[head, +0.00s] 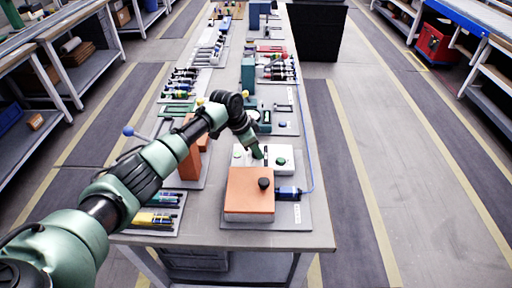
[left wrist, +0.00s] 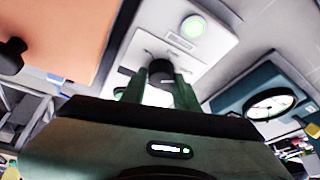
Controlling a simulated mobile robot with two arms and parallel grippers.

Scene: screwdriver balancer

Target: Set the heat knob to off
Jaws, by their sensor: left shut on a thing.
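A white control box (head: 238,158) stands near the front of the long table, behind an orange-topped box. A round green button (head: 281,161) sits on its right part; it also shows lit in the left wrist view (left wrist: 194,27). My left gripper (head: 258,157) reaches down onto this white box. In the left wrist view its two green fingers (left wrist: 160,80) are closed on the sides of a dark knob (left wrist: 159,72) on the white panel. The fingers hide much of the knob, and I cannot read its pointer or marks. My right gripper is not in view.
The orange-topped box (head: 245,195) with a black knob (head: 264,184) stands just in front. A blue tool (head: 288,192) lies at its right. A teal unit with a round dial (left wrist: 270,103) is close to the gripper. Tool trays line the table behind.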

